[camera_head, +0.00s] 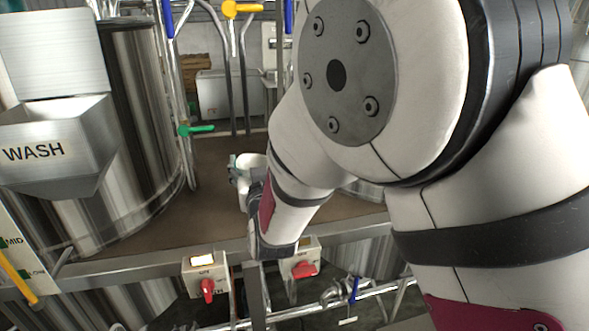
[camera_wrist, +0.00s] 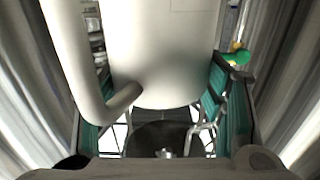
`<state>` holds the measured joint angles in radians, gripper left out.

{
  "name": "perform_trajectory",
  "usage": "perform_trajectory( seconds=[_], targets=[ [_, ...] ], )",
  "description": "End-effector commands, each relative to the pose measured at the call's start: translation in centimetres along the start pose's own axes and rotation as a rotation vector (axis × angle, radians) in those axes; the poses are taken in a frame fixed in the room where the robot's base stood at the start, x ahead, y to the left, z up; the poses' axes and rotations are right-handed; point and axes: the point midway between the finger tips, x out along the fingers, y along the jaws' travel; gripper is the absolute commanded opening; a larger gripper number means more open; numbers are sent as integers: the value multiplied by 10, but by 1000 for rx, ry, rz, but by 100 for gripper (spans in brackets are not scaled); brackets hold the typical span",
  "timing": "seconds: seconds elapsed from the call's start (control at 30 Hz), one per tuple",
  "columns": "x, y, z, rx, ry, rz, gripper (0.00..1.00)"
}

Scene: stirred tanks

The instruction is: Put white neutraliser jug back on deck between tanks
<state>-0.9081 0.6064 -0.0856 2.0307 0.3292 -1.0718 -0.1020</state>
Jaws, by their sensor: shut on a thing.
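The white jug (camera_head: 252,160) is in the middle of the head view, over the brown deck (camera_head: 205,200) between the tanks, partly hidden by my arm. My gripper (camera_head: 243,176) is shut on it. In the wrist view the jug (camera_wrist: 165,50) fills the upper middle, with its handle (camera_wrist: 80,60) on the left. The teal finger pads of my gripper (camera_wrist: 158,108) are on either side of the jug. The jug looks about upright in the head view. I cannot tell whether its base touches the deck.
The steel tank (camera_head: 140,120) with a WASH hopper (camera_head: 60,150) stands on the left. Another tank is mostly hidden behind my arm. Pipes with a green valve handle (camera_head: 195,130) rise behind the deck. Switch boxes (camera_head: 205,275) line its front edge. Bare deck shows left of the jug.

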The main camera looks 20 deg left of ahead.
Motion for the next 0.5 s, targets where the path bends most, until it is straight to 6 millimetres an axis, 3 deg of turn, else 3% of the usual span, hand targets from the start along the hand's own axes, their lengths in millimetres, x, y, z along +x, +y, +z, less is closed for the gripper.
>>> perform_trajectory(
  seconds=[0.3, 0.5],
  targets=[
    [0, 0, 36, -1, -1, -1, 2],
    [0, 0, 37, 1, 1, -1, 2]
  ],
)
